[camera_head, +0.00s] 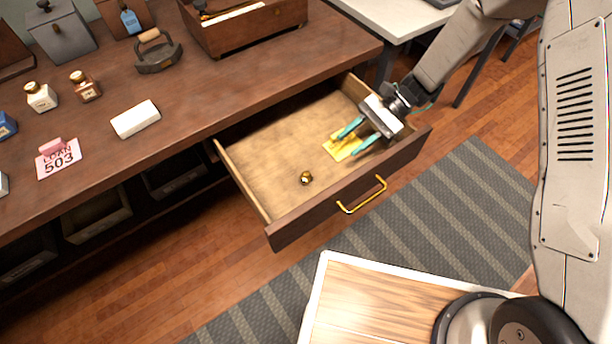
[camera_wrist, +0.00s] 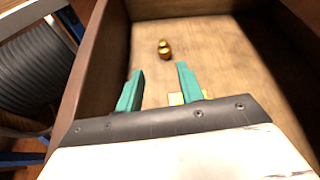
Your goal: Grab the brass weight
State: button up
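A small brass weight (camera_head: 306,178) stands on the floor of the open drawer (camera_head: 272,144), towards its front left in the head view. It also shows in the wrist view (camera_wrist: 164,48), beyond the fingertips. My gripper (camera_head: 354,138) is over the right part of the drawer, apart from the weight. Its two teal fingers are spread, with nothing visible between them; they also show in the wrist view (camera_wrist: 160,73). A yellow item (camera_head: 343,146) lies in the drawer beneath the fingers, partly hidden by them.
The drawer's side walls and its front with a brass handle (camera_head: 362,195) stand around the weight. The wooden counter (camera_head: 210,85) above carries a white block (camera_head: 135,119), an old iron (camera_head: 157,52), small bottles and a pink card (camera_head: 59,158). The drawer floor around the weight is clear.

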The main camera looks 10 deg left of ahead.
aim_at(309, 175)
jog(key=shift+s+a+f, duration=0.1)
jog(key=shift+a+f, duration=0.15)
jog(key=shift+f, duration=0.25)
jog(key=shift+s+a+f, duration=0.1)
jog(key=shift+a+f, duration=0.1)
jog(key=shift+f, duration=0.3)
jog(key=x, duration=1.1)
jog(key=shift+s+a+f, duration=0.1)
jog(key=shift+s+a, duration=0.05)
jog(key=shift+a, duration=0.25)
jog(key=c, duration=0.8)
